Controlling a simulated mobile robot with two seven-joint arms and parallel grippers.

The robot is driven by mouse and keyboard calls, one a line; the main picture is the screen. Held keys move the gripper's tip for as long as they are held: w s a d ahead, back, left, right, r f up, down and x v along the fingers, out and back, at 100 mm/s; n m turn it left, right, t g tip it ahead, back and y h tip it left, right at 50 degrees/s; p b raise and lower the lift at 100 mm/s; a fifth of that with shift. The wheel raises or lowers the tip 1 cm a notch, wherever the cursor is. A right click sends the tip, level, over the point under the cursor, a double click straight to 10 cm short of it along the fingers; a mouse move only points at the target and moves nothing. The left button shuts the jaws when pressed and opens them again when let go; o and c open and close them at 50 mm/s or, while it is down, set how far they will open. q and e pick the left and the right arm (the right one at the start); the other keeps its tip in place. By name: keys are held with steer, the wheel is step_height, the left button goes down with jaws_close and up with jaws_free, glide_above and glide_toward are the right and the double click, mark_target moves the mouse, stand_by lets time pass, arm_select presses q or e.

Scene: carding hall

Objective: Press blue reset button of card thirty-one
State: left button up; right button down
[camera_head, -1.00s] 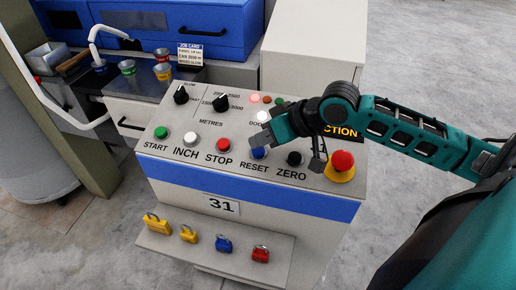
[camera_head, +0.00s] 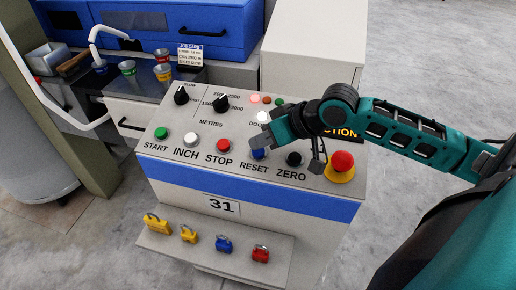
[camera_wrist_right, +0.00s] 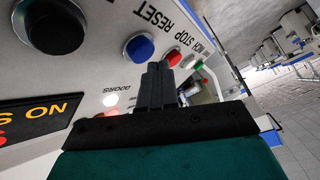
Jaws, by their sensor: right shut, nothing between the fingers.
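The control panel of card 31 (camera_head: 222,206) carries a row of buttons labelled START, INCH, STOP, RESET and ZERO. The blue RESET button (camera_head: 258,154) sits above its label, between the red STOP button (camera_head: 223,146) and the black ZERO button (camera_head: 294,159). My right gripper (camera_head: 258,141) is shut and empty, just behind the blue button in the head view. My left gripper is not in view.
A red emergency button on a yellow base (camera_head: 341,166) stands at the panel's right end. Two black knobs (camera_head: 221,103) and a few lamps (camera_head: 266,99) sit behind. Several coloured padlocks (camera_head: 188,234) rest on the ledge below. Grey floor lies right.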

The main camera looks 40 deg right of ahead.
steer(key=shift+f, duration=0.25)
steer(key=shift+w+d+f, duration=0.1)
steer(key=shift+f, duration=0.4)
stand_by(0.6)
stand_by(0.3)
steer(key=shift+r+p, duration=0.95)
steer(key=shift+p, duration=0.5)
steer(key=shift+s+a+r, duration=0.2)
steer(key=shift+r, duration=0.5)
steer(key=shift+s+a+r, duration=0.15)
steer(key=shift+a+r, duration=0.05)
steer(key=shift+r, duration=0.5)
steer(key=shift+s+a+r, duration=0.1)
steer(key=shift+a+r, duration=0.05)
steer(key=shift+r, duration=0.35)
steer(key=shift+s+a+r, duration=0.1)
steer(key=shift+r, duration=0.4)
